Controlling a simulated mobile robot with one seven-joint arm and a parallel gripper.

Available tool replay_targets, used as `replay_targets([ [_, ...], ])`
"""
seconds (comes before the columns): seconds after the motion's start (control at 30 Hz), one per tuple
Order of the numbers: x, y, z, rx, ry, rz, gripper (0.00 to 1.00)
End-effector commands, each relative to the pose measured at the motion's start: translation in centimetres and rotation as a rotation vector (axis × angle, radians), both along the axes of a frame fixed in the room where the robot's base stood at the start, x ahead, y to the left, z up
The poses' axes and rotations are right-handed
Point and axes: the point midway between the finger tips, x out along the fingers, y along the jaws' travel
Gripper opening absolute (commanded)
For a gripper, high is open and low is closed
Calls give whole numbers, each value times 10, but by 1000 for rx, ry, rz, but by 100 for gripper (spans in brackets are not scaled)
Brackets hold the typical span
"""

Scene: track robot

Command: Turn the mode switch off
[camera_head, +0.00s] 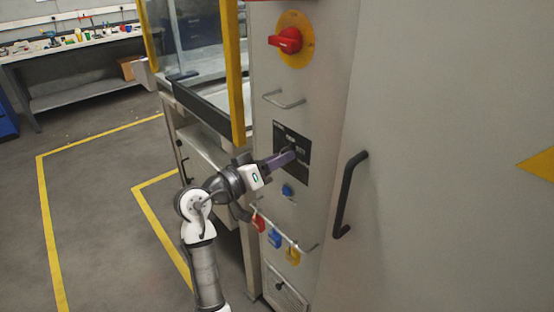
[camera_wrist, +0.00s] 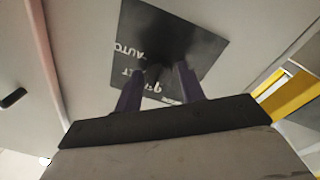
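The mode switch plate (camera_head: 304,163) is a black panel with pale lettering on the grey cabinet front. In the wrist view the plate (camera_wrist: 150,25) fills the upper middle, its lettering upside down. My gripper (camera_head: 289,157) reaches the plate from the left, its purple fingers pointing at the plate's middle. In the wrist view my gripper (camera_wrist: 160,70) has its two fingers apart, with a gap between the tips. A dark shape, seemingly the switch knob (camera_wrist: 158,74), lies between them against the black plate. I cannot tell whether the fingers touch it, nor which position the knob points to.
A red rotary handle on a yellow disc (camera_head: 290,39) and a metal pull handle (camera_head: 284,100) are above the plate. A blue knob (camera_head: 288,190) is below it, then a rail with red, blue and yellow tags (camera_head: 275,238). A black door handle (camera_head: 347,195) stands out at right.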

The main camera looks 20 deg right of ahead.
Motion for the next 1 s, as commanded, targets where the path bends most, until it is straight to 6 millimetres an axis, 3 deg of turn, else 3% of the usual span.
replay_targets([
  [0.1, 0, 0, 0, 0, 0, 0, 51],
  [0.47, -2, 8, -1, -1, -1, 2, 51],
  [1.0, -35, 111, -7, 0, -1, 4, 51],
])
